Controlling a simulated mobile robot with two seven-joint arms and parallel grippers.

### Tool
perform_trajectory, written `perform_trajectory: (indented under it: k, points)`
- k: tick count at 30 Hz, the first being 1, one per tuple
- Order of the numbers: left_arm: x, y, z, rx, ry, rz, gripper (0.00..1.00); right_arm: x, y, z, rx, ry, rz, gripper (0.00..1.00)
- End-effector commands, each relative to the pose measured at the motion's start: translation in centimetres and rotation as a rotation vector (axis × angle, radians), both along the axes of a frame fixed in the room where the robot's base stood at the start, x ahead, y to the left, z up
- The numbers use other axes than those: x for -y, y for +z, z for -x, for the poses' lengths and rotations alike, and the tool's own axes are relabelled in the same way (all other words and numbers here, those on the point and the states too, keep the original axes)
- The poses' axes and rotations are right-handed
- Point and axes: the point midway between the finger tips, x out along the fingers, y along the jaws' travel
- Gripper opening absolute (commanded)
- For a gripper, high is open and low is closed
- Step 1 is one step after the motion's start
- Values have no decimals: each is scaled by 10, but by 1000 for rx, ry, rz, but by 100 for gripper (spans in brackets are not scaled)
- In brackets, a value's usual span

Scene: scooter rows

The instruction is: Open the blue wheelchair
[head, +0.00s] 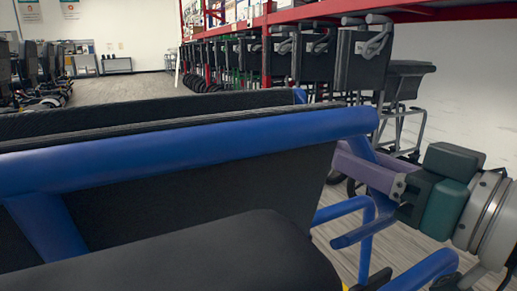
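The blue wheelchair fills the near part of the head view. Its thick blue tube (190,148) runs across the picture, with black panels (215,190) behind and below it. A black padded surface (190,262) lies in front, and more blue tubes show at the lower right. My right gripper (368,168) comes in from the right, with its purple finger beside the blue frame near the right end of the long tube. The frame hides part of the fingers, so I cannot tell whether they grip it. My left gripper is out of view.
A row of folded black wheelchairs or scooters (310,58) stands under a red rack (267,45) at the back right. More dark scooters (40,72) stand at the far left. Open grey floor (125,88) lies between the rows.

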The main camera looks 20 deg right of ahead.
Motion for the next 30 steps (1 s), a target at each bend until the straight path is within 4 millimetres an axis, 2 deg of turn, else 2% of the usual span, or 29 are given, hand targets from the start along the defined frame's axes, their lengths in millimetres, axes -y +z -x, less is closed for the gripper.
perform_trajectory:
  k: [1, 9, 30]
  points:
    - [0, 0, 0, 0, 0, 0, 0, 0, 0, 0, 0, 0, 0, 28]
    - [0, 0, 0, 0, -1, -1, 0, 0, 0, 0, 0, 0, 0, 0]
    - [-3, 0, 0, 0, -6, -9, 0, 0, 0, 0, 0, 0, 1, 0]
